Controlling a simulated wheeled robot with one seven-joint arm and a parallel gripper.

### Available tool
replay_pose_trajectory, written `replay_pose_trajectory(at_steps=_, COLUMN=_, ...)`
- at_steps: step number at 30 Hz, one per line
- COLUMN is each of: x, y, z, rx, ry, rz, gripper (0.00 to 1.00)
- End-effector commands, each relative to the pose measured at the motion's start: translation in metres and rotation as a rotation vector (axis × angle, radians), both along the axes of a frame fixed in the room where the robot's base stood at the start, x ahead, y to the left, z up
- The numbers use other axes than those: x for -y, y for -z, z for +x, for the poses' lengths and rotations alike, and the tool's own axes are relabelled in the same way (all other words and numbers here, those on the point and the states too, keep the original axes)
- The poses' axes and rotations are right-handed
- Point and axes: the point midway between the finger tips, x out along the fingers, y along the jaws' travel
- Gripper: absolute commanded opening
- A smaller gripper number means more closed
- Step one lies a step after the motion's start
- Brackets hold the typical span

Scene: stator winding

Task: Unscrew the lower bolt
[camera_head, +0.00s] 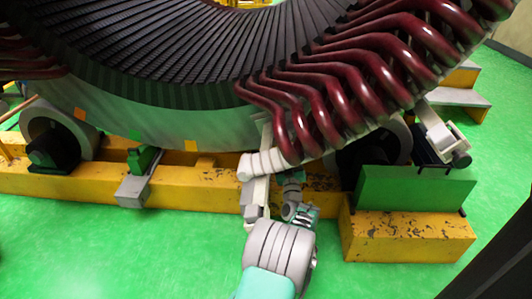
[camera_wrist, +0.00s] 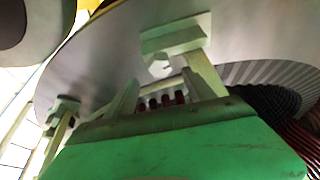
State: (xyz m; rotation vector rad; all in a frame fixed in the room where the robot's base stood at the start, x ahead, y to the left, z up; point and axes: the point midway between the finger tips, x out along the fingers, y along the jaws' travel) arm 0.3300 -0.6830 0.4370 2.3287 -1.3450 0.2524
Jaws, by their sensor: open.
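My gripper (camera_head: 303,213) is in the head view, low in front of the yellow base beam and under the red coils. It is small there; its jaws are open and I see nothing between them. In the wrist view, a pale block-shaped bracket (camera_wrist: 174,40) stands against the grey stator ring (camera_wrist: 115,55). A small pale bolt-like shape (camera_wrist: 158,68) shows just under the bracket, above the green block. I cannot tell for certain that it is the lower bolt. The bolt cannot be made out in the head view.
The large stator (camera_head: 180,125) with dark red coils (camera_head: 345,75) overhangs my arm. The chipped yellow beam (camera_head: 80,185) and a green-plated support (camera_head: 415,200) stand close by. Green floor (camera_head: 110,250) is clear in front.

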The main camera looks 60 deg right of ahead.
Motion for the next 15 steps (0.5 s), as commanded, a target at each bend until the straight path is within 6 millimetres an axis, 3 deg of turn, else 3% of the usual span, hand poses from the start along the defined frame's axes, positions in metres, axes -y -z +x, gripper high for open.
replay_pose_trajectory(at_steps=15, x=0.055, y=-0.030, z=0.043, rx=-0.001, ry=-0.004, rz=-0.005, gripper=0.62)
